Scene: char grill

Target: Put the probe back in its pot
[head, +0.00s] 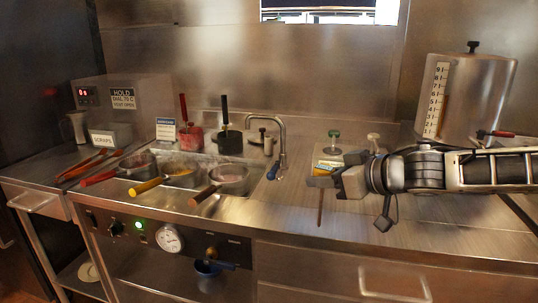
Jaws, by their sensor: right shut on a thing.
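My right gripper (322,181) reaches in from the right above the steel counter and is shut on the probe. The probe (320,208) shows as a thin dark rod hanging nearly straight down below the fingers; its upper part is hidden by the gripper. At the back of the counter stand a red pot (190,141) and a black pot (230,143), each with an upright handle in it. I cannot tell which pot is the probe's. My left gripper is not in view.
A tap (281,140) rises left of my gripper. Pans with red, yellow and brown handles (205,195) sit in the wells at left. A green-topped shaker (333,142) stands behind the gripper. A tall steel dispenser (480,95) is back right. The front right counter is clear.

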